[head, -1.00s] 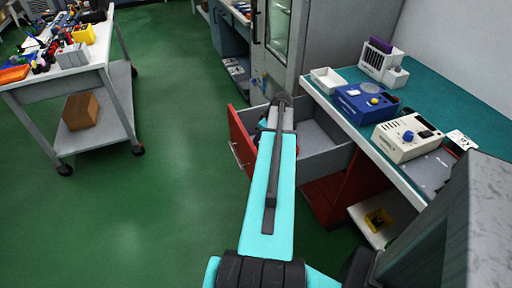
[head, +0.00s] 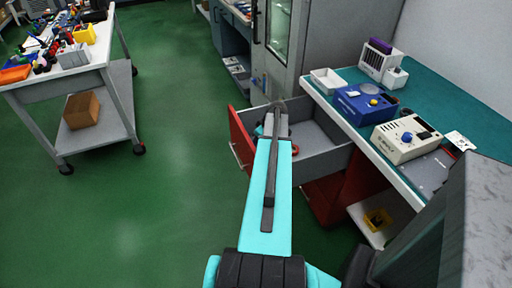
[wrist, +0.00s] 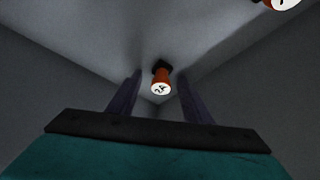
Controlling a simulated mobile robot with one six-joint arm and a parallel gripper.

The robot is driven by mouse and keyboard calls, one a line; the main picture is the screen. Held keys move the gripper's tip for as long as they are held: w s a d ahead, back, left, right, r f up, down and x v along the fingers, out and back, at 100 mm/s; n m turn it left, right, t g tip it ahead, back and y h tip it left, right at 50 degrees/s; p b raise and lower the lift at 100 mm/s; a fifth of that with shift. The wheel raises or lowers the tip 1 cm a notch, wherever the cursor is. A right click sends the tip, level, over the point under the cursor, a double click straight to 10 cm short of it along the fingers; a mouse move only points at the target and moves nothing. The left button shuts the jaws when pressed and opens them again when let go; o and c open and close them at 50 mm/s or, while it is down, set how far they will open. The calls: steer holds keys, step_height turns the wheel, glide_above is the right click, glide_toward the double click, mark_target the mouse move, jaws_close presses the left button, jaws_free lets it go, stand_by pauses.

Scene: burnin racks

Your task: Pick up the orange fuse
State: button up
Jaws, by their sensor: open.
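An orange fuse (wrist: 160,78) with a pale marked end and a dark far end shows in the wrist view, near the inner corner of the grey drawer (head: 322,148). My gripper (wrist: 160,72) is open, and its two dark fingers appear on either side of the fuse in the picture. Whether they reach its depth I cannot tell. A second pale-ended orange piece (wrist: 284,4) is cut off at the top right.
A small red ring-like object (head: 295,150) lies in the drawer beside my arm. The red drawer front (head: 241,140) stands pulled out. The teal-topped bench (head: 445,95) holds a blue device (head: 365,103) and a cream device (head: 407,142).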

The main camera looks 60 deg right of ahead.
steer(key=c, duration=1.1)
steer(key=shift+c, duration=0.2)
steer(key=shift+r, duration=0.1)
steer(key=shift+r+b, duration=0.75)
steer(key=shift+r, duration=4.15)
jaws_close()
